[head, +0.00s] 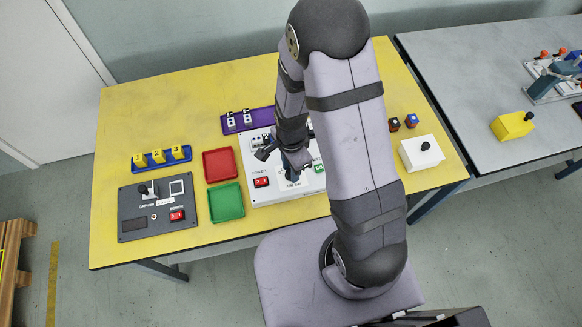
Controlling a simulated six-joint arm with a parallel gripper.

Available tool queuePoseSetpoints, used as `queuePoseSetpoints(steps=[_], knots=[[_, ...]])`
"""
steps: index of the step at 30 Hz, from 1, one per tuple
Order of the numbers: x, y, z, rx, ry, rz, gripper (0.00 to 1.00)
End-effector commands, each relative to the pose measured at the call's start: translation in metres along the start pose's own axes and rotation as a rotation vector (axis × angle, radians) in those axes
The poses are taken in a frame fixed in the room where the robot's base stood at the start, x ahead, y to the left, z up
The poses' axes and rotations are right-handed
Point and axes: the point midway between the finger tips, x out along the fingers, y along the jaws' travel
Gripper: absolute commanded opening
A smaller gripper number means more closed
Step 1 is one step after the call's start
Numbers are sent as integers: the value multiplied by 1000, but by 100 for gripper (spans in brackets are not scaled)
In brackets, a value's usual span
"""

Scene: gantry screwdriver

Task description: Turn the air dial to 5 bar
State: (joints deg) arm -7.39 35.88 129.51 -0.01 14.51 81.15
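A white panel (262,195) stands on the yellow table in the middle, partly behind my arm. It carries a red switch (261,182) marked POWER, a green button (319,168) and a small label (292,184) that seems to read AIR bar. My gripper (296,174) points down at the panel just above that label. The air dial is hidden behind my gripper, so its setting cannot be read. I cannot tell whether the fingers touch the dial or how far apart they are.
A red tray (220,165) and a green tray (226,203) lie left of the white panel. A dark panel (133,225), a blue rack (161,159) with yellow numbered blocks and a purple holder (250,119) surround them. A white box (420,153) with a black knob stands right.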

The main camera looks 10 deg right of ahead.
Motion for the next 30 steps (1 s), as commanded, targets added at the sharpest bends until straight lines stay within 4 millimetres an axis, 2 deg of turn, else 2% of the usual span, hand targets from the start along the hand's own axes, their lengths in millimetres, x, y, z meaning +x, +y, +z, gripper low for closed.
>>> queuePoseSetpoints(steps=[14, 20, 30], knots=[[-4, 0, 0, -1, 0, 0, 42], [-20, -1, 0, -1, 1, -4, 42], [-59, -1, 0, -1, 1, -3, 42]])
